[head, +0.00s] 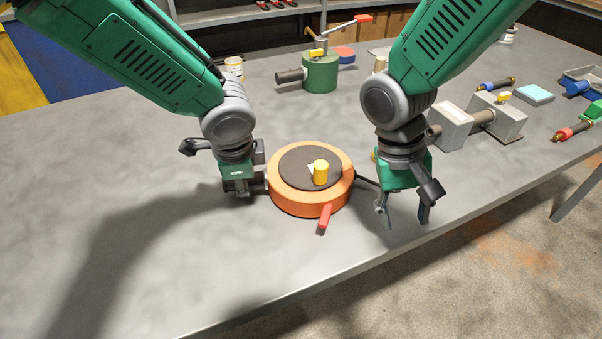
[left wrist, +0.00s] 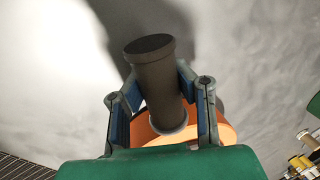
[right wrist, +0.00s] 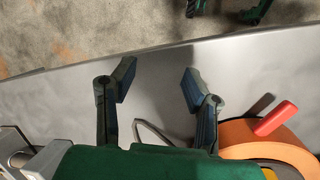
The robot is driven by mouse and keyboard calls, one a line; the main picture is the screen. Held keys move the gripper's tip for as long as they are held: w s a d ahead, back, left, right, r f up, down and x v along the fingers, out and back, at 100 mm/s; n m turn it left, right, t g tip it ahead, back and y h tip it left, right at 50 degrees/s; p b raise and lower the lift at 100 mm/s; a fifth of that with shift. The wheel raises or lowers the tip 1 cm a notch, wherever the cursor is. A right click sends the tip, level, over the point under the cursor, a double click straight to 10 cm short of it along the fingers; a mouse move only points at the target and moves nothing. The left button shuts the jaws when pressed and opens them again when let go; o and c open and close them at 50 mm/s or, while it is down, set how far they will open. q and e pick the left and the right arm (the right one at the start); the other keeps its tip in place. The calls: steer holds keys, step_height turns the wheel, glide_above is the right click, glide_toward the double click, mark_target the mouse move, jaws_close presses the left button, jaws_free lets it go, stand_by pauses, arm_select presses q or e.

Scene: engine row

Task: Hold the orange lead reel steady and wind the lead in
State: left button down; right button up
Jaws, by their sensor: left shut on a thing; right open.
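The orange lead reel (head: 302,202) lies flat on the grey table, with a dark disc (head: 297,165) on top. A yellow knob (head: 320,172) stands on the disc, and a red tab (head: 325,219) sticks out at the front. My left gripper (head: 245,185) is at the reel's left side, shut on its dark round handle (left wrist: 158,82). My right gripper (head: 404,216) is open and empty, right of the reel, fingers pointing down. A dark lead (head: 367,180) runs from the reel behind my right gripper, where it is hidden. The reel (right wrist: 250,140) and red tab (right wrist: 275,118) also show in the right wrist view.
A green drum (head: 320,75) with a grey side handle and red-tipped lever stands behind. Grey blocks (head: 450,127) on a pipe, small tools and a light blue block (head: 534,94) lie to the right. The table's front edge is close to my right gripper. The front left is clear.

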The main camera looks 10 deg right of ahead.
mark_target(321, 163)
steer(key=w+a+r+n+t+y, duration=0.1)
steer(key=w+a+r+n, duration=0.2)
steer(key=a+r, duration=0.1)
steer(key=w+a+r+n, duration=0.3)
steer(key=a+r+n, duration=0.1)
steer(key=w+a+r+n+t+y, duration=0.1)
steer(key=w+a+r+n, duration=0.2)
steer(key=a+r+n, duration=0.1)
steer(key=shift+a+r+t+y, duration=0.3)
steer(key=shift+a+r, duration=0.15)
steer(key=shift+r, duration=0.1)
steer(key=shift+f, duration=4.4)
steer(key=c, duration=0.8)
